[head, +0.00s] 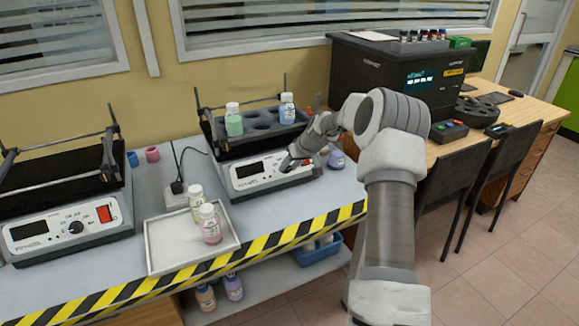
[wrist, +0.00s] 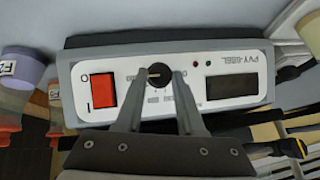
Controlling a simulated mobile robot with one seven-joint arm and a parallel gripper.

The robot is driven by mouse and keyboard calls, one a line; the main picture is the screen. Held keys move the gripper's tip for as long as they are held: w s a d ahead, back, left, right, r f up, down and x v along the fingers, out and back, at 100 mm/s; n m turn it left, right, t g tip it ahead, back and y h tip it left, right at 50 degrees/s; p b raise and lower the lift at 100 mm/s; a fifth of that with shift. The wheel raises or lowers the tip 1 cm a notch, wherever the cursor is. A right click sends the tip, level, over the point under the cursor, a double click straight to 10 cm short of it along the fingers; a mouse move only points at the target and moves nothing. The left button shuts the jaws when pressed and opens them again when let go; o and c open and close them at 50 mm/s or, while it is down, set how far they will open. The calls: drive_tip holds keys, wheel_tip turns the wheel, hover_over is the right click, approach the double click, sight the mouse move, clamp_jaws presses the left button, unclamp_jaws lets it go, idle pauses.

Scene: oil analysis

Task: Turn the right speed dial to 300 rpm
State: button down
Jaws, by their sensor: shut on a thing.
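The right shaker's white control panel (head: 260,172) faces the front of the bench, and my gripper (head: 290,162) reaches it from the right. In the wrist view the panel (wrist: 125,68) appears upside down, with the black round speed dial (wrist: 159,72) near its middle. My gripper (wrist: 159,80) has one finger on each side of the dial and is shut on it. A light pointer mark shows on the dial's left part in this view; the printed speeds are partly covered and too small to read. In the head view the dial is hidden by my gripper.
A red power switch (wrist: 103,89) and a dark display (wrist: 231,86) flank the dial. A left shaker (head: 65,228) stands farther left. A white tray (head: 165,250) with bottles (head: 210,223) lies between them. Bottles (head: 233,120) stand in the right shaker's rack.

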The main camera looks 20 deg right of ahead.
drive_tip(key=shift+f, duration=0.1)
drive_tip(key=c, duration=0.5)
unclamp_jaws()
drive_tip(key=p+v, duration=0.2)
drive_tip(key=v, duration=1.5)
drive_tip(key=shift+r, duration=0.2)
